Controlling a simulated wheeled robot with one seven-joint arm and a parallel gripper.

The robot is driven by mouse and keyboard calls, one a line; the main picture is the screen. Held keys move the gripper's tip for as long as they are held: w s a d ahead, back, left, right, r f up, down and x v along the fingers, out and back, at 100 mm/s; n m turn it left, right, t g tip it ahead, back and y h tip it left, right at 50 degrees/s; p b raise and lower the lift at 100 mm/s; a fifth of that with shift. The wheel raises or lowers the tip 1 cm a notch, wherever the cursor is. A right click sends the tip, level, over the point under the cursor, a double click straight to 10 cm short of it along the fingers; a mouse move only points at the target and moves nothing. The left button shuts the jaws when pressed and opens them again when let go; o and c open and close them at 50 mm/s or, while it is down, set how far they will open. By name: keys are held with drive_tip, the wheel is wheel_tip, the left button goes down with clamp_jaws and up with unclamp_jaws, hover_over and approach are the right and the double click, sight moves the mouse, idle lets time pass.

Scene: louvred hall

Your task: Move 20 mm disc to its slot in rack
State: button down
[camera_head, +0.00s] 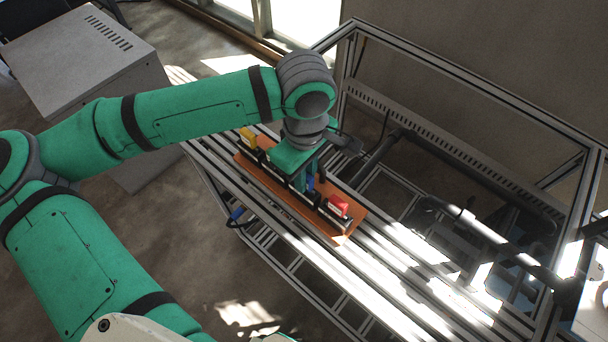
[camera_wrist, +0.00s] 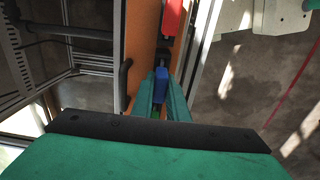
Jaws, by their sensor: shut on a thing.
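The rack is a long orange tray (camera_head: 258,171) with a dark rail, lying along the slatted table. A yellow piece (camera_head: 247,138) stands at its far left end and a red piece (camera_head: 338,206) near its right end. My gripper (camera_head: 308,184) points down at the middle of the rack, between these two. In the wrist view its teal fingers close around a blue piece (camera_wrist: 160,84), with the red piece (camera_wrist: 173,16) beyond. A small bright green patch shows low between the fingers. No size marking is readable, and my fingers hide the blue piece's lower part and its slot.
The table of metal slats (camera_head: 385,268) has bare bars right of the rack. A metal frame (camera_head: 461,96) rises behind it. A grey cabinet (camera_head: 85,60) stands at the left. Strong sunlight stripes cross the slats.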

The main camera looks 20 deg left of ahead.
drive_tip(key=c, duration=1.7)
unclamp_jaws()
drive_tip(key=shift+o, duration=0.2)
drive_tip(key=shift+w+r, duration=0.1)
drive_tip(key=shift+r, duration=3.45)
